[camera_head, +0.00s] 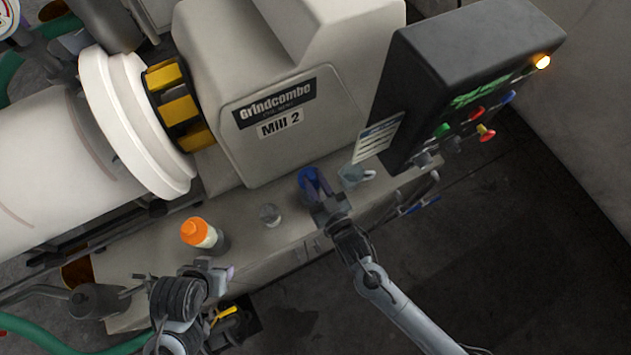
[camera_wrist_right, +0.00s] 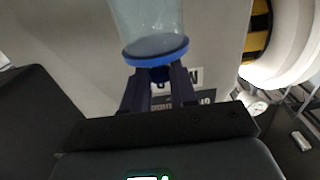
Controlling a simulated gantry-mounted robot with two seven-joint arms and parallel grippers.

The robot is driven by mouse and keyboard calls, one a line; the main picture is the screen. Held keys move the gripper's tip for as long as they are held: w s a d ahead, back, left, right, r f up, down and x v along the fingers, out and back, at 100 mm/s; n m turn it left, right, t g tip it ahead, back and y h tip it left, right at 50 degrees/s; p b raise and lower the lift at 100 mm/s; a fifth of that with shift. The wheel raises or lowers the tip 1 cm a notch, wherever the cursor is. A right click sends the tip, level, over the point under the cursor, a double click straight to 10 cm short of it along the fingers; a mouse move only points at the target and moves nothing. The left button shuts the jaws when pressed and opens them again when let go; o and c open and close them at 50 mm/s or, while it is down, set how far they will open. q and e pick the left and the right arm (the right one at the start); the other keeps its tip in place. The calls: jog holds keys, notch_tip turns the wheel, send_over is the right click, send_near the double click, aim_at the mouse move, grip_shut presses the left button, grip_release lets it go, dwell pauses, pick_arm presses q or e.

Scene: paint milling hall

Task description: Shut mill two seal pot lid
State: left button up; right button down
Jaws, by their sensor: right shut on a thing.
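The mill two seal pot shows in the right wrist view as a clear cylinder (camera_wrist_right: 148,18) with a round blue lid (camera_wrist_right: 155,48) at its end. My right gripper (camera_wrist_right: 159,80) is shut on the small blue knob of the lid. In the head view the blue lid (camera_head: 309,181) is on the bench in front of the Mill 2 housing, partly hidden by my right gripper (camera_head: 322,196). I cannot tell whether the lid is fully seated on the pot. My left gripper (camera_head: 222,272) is at the bench's front left, away from the lid; its jaws are unclear.
A grey mug (camera_head: 353,176) stands just right of the lid. A small clear glass (camera_head: 270,214) and an orange-capped bottle (camera_head: 200,233) stand to its left. The Mill 2 housing (camera_head: 300,130) is behind, and a dark control box (camera_head: 440,90) is at right. Floor is open at lower right.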

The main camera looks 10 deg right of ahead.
jog(key=c, duration=0.9)
grip_release()
jog(key=shift+s+d+f, duration=0.1)
jog(key=shift+s+d, duration=0.05)
jog(key=shift+s, duration=0.3)
jog(key=b+v, duration=0.1)
jog(key=v, duration=0.9)
jog(key=shift+b, duration=0.3)
